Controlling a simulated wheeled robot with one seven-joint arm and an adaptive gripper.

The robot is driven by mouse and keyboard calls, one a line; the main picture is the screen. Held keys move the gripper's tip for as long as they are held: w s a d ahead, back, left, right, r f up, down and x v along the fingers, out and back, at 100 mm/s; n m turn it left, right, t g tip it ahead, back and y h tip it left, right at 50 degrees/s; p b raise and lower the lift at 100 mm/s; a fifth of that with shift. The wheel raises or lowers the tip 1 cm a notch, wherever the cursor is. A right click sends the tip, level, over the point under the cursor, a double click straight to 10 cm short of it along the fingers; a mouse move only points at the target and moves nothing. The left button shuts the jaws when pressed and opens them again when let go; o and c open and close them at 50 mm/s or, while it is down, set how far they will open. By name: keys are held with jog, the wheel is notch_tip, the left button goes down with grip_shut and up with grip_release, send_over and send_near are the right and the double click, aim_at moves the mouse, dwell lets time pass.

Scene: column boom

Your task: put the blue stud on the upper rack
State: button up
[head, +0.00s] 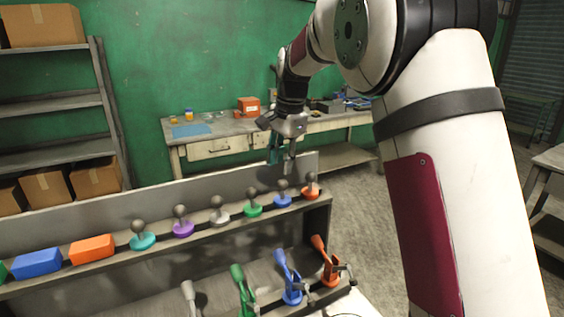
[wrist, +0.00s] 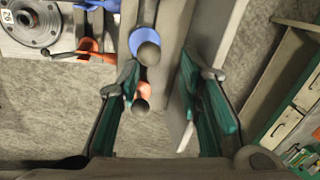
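The blue stud (head: 283,201), a blue disc with a grey ball on top, stands upright on the upper rack (head: 330,199), between a green stud (head: 253,211) and an orange stud (head: 311,192). My gripper (head: 281,163) is above the blue stud, pointing down, apart from it in the head view. In the wrist view the gripper (wrist: 163,76) is open and empty. There the blue stud (wrist: 144,36) shows beyond the fingertips, nearer the left finger, and the orange stud (wrist: 142,92) shows between the fingers.
White, purple and teal studs (head: 143,241), an orange block (head: 92,249) and a blue block (head: 37,263) share the row. A back panel (head: 170,198) rises behind. Several coloured clamps, including a blue one (head: 291,288), stand lower in front. A workbench (head: 220,146) is farther back.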

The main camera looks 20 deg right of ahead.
jog(key=shift+o, duration=0.2)
jog(key=o, duration=0.5)
notch_tip(320, 180, up, 11)
jog(key=s, duration=0.2)
jog(key=s+d+r+n+t, duration=0.1)
jog(key=s+r+n, duration=0.25)
jog(key=s, duration=0.65)
jog(key=s+f+n+t, duration=0.1)
jog(key=s+f+n, duration=0.4)
jog(key=s, duration=0.7)
jog(key=s+f+n+t, duration=0.1)
jog(key=s+f+n, duration=0.4)
jog(key=s, duration=0.7)
jog(key=shift+s+a+f+t+h, duration=0.3)
jog(key=shift+s+a+f+h, duration=0.1)
jog(key=shift+f, duration=0.4)
